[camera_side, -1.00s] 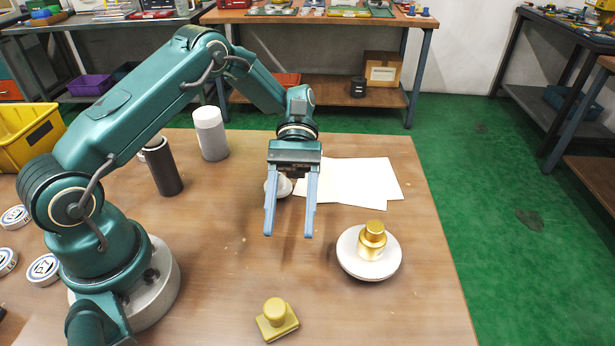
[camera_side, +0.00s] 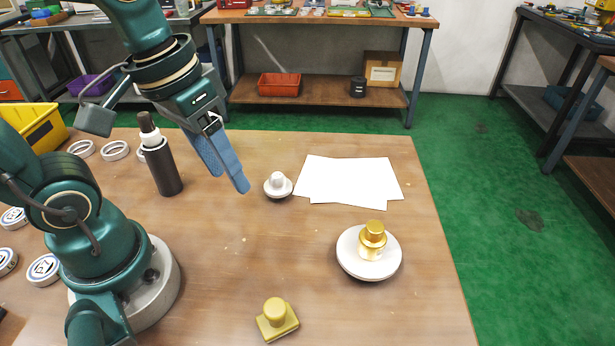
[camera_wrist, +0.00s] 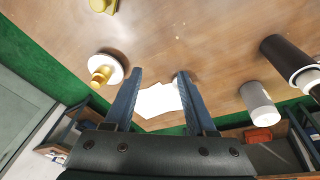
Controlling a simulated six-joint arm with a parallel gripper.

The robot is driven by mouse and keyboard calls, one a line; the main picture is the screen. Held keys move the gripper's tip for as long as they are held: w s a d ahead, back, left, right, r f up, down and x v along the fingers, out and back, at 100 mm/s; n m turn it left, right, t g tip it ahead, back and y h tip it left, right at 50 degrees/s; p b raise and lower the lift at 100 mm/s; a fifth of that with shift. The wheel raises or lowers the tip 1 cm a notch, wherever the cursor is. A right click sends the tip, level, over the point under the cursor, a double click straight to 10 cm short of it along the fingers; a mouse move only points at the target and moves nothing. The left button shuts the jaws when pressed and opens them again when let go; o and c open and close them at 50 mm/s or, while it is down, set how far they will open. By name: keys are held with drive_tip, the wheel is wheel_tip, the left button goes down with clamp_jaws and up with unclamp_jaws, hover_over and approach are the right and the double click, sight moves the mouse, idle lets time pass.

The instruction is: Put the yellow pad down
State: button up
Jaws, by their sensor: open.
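The yellow pad (camera_side: 277,318), a small block with a round knob on top, stands upright on the wooden table near its front edge. It also shows at the top edge of the wrist view (camera_wrist: 100,5), partly cut off. My gripper (camera_side: 234,184) is raised above the table, well behind and to the left of the pad. In the wrist view its two fingers (camera_wrist: 160,75) are spread with nothing between them. The pad is clear of the fingers.
A brass weight (camera_side: 373,235) sits on a white round dish (camera_side: 352,265). A small white knobbed piece (camera_side: 278,186) and white paper sheets (camera_side: 370,180) lie behind. A dark bottle (camera_side: 162,170) stands at left; a pale cylinder (camera_wrist: 258,103) shows in the wrist view.

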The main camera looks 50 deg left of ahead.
drive_tip(key=t, duration=0.1)
drive_tip(key=s+a+m+t, duration=0.1)
drive_tip(key=t, duration=0.1)
drive_tip(key=shift+a+r+y, duration=0.1)
drive_tip(key=shift+r+y, duration=0.2)
drive_tip(key=shift+y, duration=0.1)
idle(1.0)
